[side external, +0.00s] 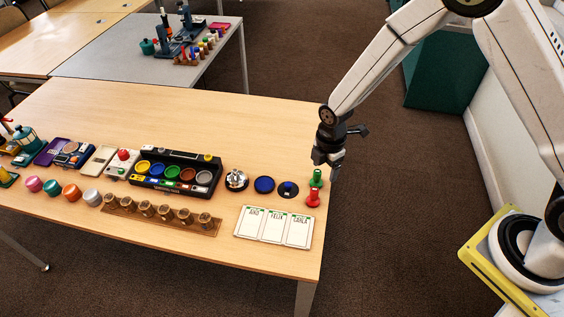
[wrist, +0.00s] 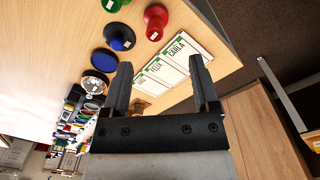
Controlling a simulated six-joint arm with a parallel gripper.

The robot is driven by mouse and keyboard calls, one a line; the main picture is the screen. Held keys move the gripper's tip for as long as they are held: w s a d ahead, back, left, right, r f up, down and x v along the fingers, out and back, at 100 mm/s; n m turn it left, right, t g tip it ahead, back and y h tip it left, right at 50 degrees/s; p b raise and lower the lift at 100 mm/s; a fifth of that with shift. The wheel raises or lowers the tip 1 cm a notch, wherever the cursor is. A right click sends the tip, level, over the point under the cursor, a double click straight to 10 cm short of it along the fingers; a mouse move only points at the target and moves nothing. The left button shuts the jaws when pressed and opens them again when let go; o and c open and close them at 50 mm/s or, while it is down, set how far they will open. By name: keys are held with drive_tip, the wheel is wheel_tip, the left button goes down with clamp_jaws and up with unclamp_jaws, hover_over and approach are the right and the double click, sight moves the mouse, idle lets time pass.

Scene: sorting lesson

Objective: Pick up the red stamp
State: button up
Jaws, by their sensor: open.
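The red stamp (side external: 312,197) stands near the right edge of the wooden table, with the green stamp (side external: 317,178) just behind it. In the wrist view the red stamp (wrist: 156,21) is at the top, apart from the fingers. The green stamp (wrist: 113,4) is cut by the top edge there. A blue stamp (side external: 288,188) stands on a dark round pad to the left; it also shows in the wrist view (wrist: 119,37). My gripper (side external: 328,164) is open and empty, above the table's right edge near the stamps. Its two fingers show in the wrist view (wrist: 159,85).
A white card tray with names (side external: 273,227) lies in front of the stamps. A blue disc (side external: 264,185) and a silver bell (side external: 236,180) stand to the left. A black tray of coloured cups (side external: 178,190) is farther left. The back of the table is clear.

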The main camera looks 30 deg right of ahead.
sight(315, 189)
drive_tip(key=f+n, duration=0.1)
drive_tip(key=a+f+n, duration=0.1)
drive_tip(key=w+f+n, duration=0.1)
drive_tip(key=f, duration=0.1)
drive_tip(key=shift+a, duration=0.3)
drive_tip(key=shift+f, duration=0.15)
drive_tip(key=shift+f, duration=1.2)
drive_tip(key=shift+f, duration=0.1)
drive_tip(key=shift+w+d+f, duration=0.1)
drive_tip(key=shift+f, duration=2.4)
clamp_jaws()
